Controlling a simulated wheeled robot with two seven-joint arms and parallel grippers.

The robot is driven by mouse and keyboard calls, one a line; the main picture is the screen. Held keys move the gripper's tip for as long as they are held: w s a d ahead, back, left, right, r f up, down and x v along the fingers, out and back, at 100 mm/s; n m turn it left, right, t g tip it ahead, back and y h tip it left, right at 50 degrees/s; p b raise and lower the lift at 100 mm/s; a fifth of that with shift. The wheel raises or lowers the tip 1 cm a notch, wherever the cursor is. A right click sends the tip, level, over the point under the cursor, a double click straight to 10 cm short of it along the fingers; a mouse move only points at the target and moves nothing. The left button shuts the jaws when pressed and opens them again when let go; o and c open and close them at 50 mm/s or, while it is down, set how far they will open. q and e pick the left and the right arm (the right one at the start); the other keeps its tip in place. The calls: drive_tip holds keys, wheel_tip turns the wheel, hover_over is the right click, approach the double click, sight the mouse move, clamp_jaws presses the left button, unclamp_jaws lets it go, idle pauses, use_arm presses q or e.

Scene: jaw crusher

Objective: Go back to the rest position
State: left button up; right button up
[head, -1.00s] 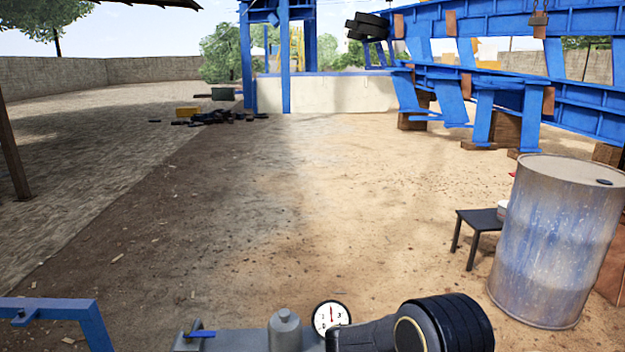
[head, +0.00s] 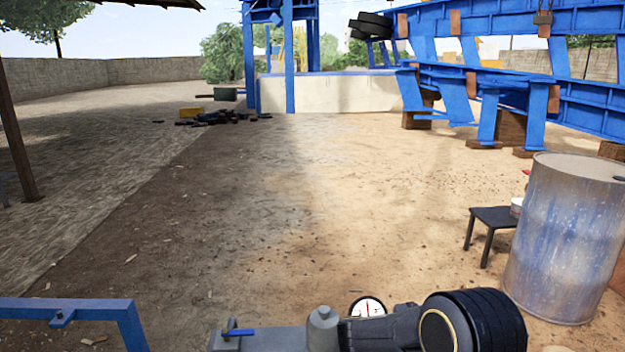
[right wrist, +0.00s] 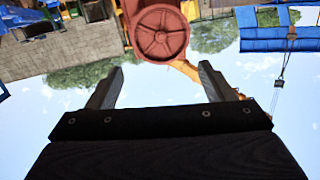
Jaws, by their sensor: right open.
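My right gripper (right wrist: 158,80) shows in the right wrist view with its two fingers spread apart. My left gripper is in neither view.
A blue frame (head: 75,305) is at lower left. A rusty barrel (head: 562,240) and black stool (head: 494,215) stand right. The middle ground is clear.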

drive_tip(key=w+d+r+n+t+y+b, duration=0.25)
drive_tip(key=w+r+t+y, duration=0.2)
drive_tip(key=t+y, duration=0.3)
drive_tip(key=s+a+r+n+t+y+b, duration=0.2)
drive_tip(key=s+a+n+t+y+b, duration=0.15)
drive_tip(key=s+a+n+y, duration=0.55)
drive_tip(key=s+a+f+n+g+y+b, duration=0.15)
drive_tip(key=s+f+g, duration=0.4)
drive_tip(key=s, duration=0.75)
drive_tip(key=s+f+n+g+y+b, duration=0.25)
drive_tip(key=s+f, duration=0.55)
drive_tip(key=s, duration=0.5)
wheel_tip(320, 180, up, 21)
drive_tip(key=p, duration=2.1)
drive_tip(key=shift+s+g+p, duration=0.2)
drive_tip(key=shift+g+p, duration=0.1)
drive_tip(key=shift+p, duration=0.1)
drive_tip(key=shift+f, duration=0.1)
